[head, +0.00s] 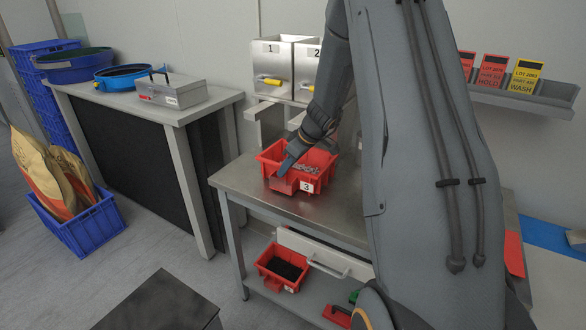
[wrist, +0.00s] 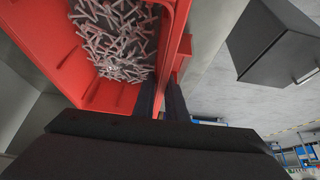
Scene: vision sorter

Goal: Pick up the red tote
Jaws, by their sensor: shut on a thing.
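The red tote (head: 325,162) is on or just above the steel bench top in the head view; I cannot tell whether it touches. It bears a white label with a 3 and holds many small grey metal pieces. My gripper (head: 286,166) reaches down at its left front side. In the wrist view the red tote (wrist: 97,93) fills the upper left, with the metal pieces heaped inside. There my gripper (wrist: 163,92) has its dark fingers on either side of the tote's wall, shut on it.
The steel bench (head: 235,180) has bare top around the tote. A second red tote (head: 283,267) with dark contents sits on its lower shelf. Drawers marked 1 and 2 (head: 285,65) stand behind. A dark box (head: 160,304) stands in front. My arm hides the bench's right part.

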